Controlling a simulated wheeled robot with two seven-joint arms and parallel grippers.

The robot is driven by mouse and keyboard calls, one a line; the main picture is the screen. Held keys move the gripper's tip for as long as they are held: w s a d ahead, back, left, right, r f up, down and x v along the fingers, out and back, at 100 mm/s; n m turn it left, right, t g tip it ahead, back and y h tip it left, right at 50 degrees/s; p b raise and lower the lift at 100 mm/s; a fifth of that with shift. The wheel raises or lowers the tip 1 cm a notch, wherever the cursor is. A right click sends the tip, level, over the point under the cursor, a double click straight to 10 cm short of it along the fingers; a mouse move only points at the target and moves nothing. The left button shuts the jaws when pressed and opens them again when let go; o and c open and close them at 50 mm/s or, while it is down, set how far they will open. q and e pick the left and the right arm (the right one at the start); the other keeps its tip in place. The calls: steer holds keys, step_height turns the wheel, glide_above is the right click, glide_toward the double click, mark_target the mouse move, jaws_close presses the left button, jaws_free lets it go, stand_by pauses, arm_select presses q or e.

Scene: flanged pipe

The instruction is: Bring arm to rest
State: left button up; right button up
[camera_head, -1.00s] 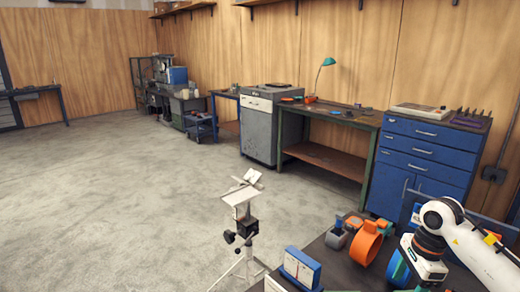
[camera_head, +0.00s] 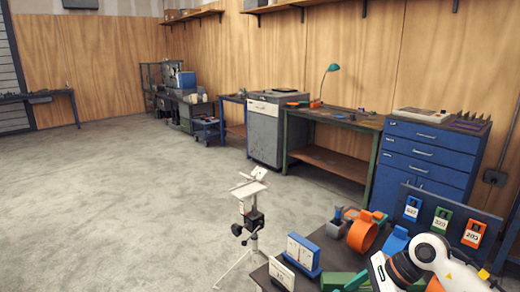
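My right arm comes in at the lower right. Its white gripper housing (camera_head: 380,272) is low in the picture, over the near workbench. The fingers do not show clearly, so I cannot tell whether it is open, shut or holding something. My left gripper is not in view. An orange ring-shaped part (camera_head: 363,232) stands on the workbench, left of and beyond the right gripper. A blue part (camera_head: 396,242) is beside it, partly hidden by the arm.
A dark panel (camera_head: 430,207) with blue, green and orange numbered tags stands behind the arm. A blue-and-white gauge-like box (camera_head: 303,252) and a green part (camera_head: 338,280) are on the workbench. A tripod stand (camera_head: 250,222) is to its left. Open floor lies further left.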

steer(key=s+a+r+m+t+y, duration=0.1)
steer(key=a+r+m+t+y, duration=0.35)
steer(key=a, duration=0.25)
steer(key=s+a+r+m+t+y, duration=0.1)
steer(key=a+r+m+t+y, duration=0.2)
steer(key=a+r+m+y, duration=0.3)
steer(key=d+f+m+t+h, duration=0.2)
steer(key=d+m+t+h, duration=0.4)
steer(key=m, duration=0.6)
steer(key=d+f+m+t+h, duration=0.1)
steer(key=d+m+t+h, duration=0.35)
steer(key=m, duration=0.75)
steer(key=s+d+f+m+g+h, duration=0.3)
steer(key=f+m+g+h, duration=0.1)
steer(key=f+m+h, duration=0.4)
steer(key=s+a+f+m+g+y, duration=0.1)
steer(key=s+f+m+g, duration=0.45)
steer(key=s, duration=0.55)
steer(key=s+a+f+m+g, duration=0.1)
steer(key=s+f+m+g, duration=0.2)
steer(key=s+f+g, duration=0.45)
steer(key=s+f, duration=0.2)
steer(key=f, duration=1.2)
steer(key=s+f, duration=0.3)
steer(key=f, duration=1.1)
steer(key=s+d+f+g, duration=0.1)
steer(key=s+d+f, duration=0.2)
steer(key=s+f, duration=1.2)
steer(key=shift+s+n+g, duration=0.3)
steer(key=shift+s, duration=0.1)
